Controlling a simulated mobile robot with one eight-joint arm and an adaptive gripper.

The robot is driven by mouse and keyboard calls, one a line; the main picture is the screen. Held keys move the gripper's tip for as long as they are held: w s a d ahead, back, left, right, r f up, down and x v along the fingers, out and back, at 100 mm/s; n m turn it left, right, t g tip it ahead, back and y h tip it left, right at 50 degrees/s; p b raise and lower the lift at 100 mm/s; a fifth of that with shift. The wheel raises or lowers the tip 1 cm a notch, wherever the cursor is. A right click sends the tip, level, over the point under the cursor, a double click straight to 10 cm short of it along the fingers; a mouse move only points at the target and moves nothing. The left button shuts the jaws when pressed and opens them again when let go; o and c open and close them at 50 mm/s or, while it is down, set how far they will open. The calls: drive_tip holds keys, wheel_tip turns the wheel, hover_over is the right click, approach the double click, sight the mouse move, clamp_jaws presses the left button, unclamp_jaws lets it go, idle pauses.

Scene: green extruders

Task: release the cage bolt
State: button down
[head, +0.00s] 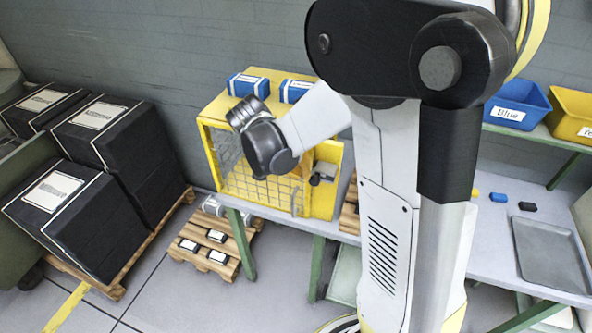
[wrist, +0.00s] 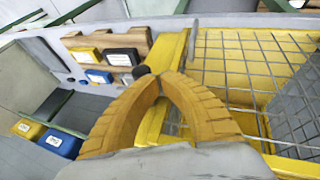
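The yellow mesh cage (head: 258,180) stands on the grey table in the head view. Its dark bolt (head: 325,172) sits on the yellow panel at the right of the mesh. In the wrist view a round black knob (wrist: 141,71), apparently the bolt's, shows beside the yellow post (wrist: 170,60). My gripper (wrist: 158,82) has its two yellow ribbed fingers brought together at the tips, just right of the knob and in front of the post. I see nothing between the tips; whether they touch the knob is unclear.
Two blue boxes (head: 248,85) lie on top of the cage. Black crates (head: 110,140) stand on a pallet at the left. A blue bin (head: 517,105), a yellow bin (head: 572,112) and a grey tray (head: 550,255) are at the right. A grey object (wrist: 298,112) is behind the mesh.

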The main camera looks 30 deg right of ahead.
sight(319, 181)
drive_tip(key=s+d, duration=0.1)
drive_tip(key=s, duration=0.1)
drive_tip(key=s+d, duration=0.2)
drive_tip(key=shift+w, duration=0.1)
idle(0.3)
drive_tip(key=shift+r, duration=0.1)
